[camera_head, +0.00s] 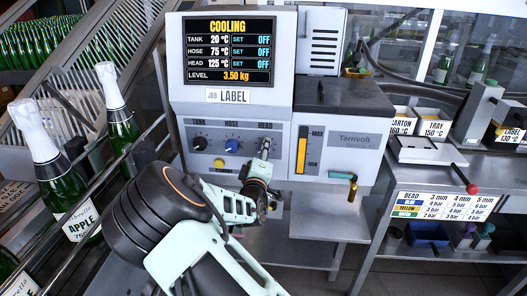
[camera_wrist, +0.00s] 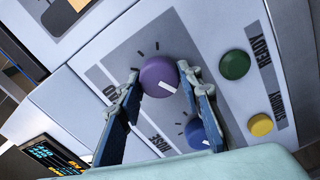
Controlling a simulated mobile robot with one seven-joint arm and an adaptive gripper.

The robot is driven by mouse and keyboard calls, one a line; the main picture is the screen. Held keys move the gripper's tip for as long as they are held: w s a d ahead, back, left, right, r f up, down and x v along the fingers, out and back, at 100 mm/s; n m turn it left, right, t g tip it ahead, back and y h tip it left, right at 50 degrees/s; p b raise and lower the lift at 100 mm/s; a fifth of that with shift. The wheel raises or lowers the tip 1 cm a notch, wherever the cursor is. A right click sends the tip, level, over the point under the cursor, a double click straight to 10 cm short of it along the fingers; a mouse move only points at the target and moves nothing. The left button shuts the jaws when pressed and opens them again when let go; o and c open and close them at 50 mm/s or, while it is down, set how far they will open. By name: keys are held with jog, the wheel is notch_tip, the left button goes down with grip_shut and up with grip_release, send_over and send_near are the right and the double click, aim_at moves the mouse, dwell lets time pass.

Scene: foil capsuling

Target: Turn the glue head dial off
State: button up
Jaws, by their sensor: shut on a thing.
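The purple glue head dial (camera_wrist: 157,73) sits between my gripper's two fingers (camera_wrist: 161,80) in the wrist view, and the fingers are shut on it. Its white mark points to the lower right in that view. In the head view my gripper (camera_head: 264,150) is at the panel below the HEAD label and mostly hides the dial. The screen (camera_head: 229,50) above reads COOLING, with tank 20 °C, hose 75 °C and head 125 °C. SET reads OFF in all three rows.
The blue hose dial (camera_head: 232,146) and black tank dial (camera_head: 199,143) are left of my gripper. The blue one is close by my finger in the wrist view. A green button (camera_wrist: 235,64) and yellow button (camera_wrist: 260,125) are nearby. A yellow level gauge (camera_head: 302,149) is to the right.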

jog(key=shift+n, duration=0.5)
jog(key=o, duration=1.2)
jog(key=shift+c, duration=0.2)
jog(key=s, duration=1.2)
jog(key=shift+a, duration=0.2)
jog(key=shift+d, duration=0.1)
